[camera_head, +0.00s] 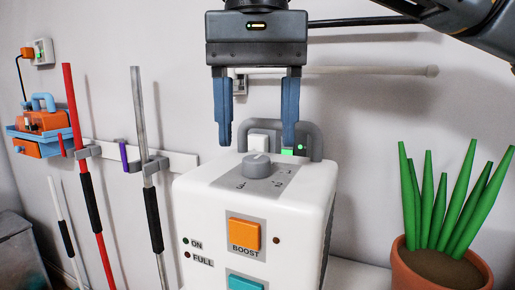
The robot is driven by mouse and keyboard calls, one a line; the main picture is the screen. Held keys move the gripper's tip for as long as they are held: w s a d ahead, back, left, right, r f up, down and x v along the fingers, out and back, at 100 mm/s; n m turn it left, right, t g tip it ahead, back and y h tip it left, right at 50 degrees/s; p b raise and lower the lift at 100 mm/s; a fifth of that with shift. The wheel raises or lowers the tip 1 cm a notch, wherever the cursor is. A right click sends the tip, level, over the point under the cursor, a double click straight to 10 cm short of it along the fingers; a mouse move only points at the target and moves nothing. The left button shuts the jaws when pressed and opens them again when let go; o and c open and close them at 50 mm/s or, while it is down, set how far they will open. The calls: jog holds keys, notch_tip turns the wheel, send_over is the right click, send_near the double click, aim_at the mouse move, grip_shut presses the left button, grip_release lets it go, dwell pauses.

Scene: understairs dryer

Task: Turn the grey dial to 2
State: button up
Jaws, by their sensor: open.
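The grey dial (257,166) sits on a grey plate (262,183) on top of the white dryer unit (210,215). Small marks are printed around the dial; a 2 seems to stand to its right, but the marks are tiny and where the dial points is hard to tell. My gripper (257,143) hangs above the dial, pointing down. Its two blue fingers are apart, one to the left and one to the right of the dial, and nothing is between them. The fingertips appear above or behind the dial and do not visibly touch it.
The unit's front has an orange BOOST button (244,235) and a teal button (246,282). A grey handle (312,138) rises behind the dial. A potted plant (440,262) stands at right. Poles on a wall rack (180,162) and an orange-blue box (40,130) are at left.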

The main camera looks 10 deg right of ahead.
aim_at(258, 164)
jog(key=shift+f, duration=1.45)
jog(key=shift+c, duration=0.2)
jog(key=c, duration=1)
